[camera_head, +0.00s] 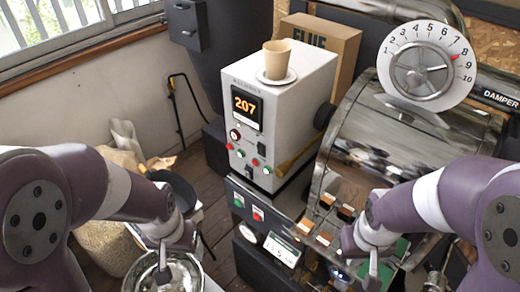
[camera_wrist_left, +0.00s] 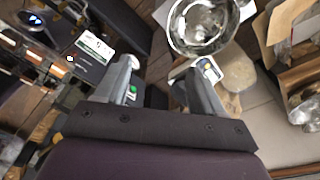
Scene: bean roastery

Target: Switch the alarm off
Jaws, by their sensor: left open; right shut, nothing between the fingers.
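The white control box (camera_head: 278,105) shows a lit orange 207 and has several red, green and dark buttons on its front. Below it, a dark panel carries a green button (camera_head: 238,200), a red button (camera_head: 257,213) and a white display (camera_head: 281,250); the display also shows in the left wrist view (camera_wrist_left: 95,43). I cannot tell which part is the alarm. My left gripper (camera_head: 163,262) is open and empty, over a metal bowl (camera_head: 140,272) left of the panel. It also shows in the left wrist view (camera_wrist_left: 160,80). My right gripper (camera_head: 372,266) is shut and empty, right of the panel.
A paper cup (camera_head: 277,58) stands on the control box, with a cardboard box (camera_head: 322,48) behind. The roaster drum (camera_head: 385,135) and a numbered damper dial (camera_head: 426,65) are at right. A sack of beans (camera_head: 105,243) is at left. Wooden floor shows between the bowl and panel.

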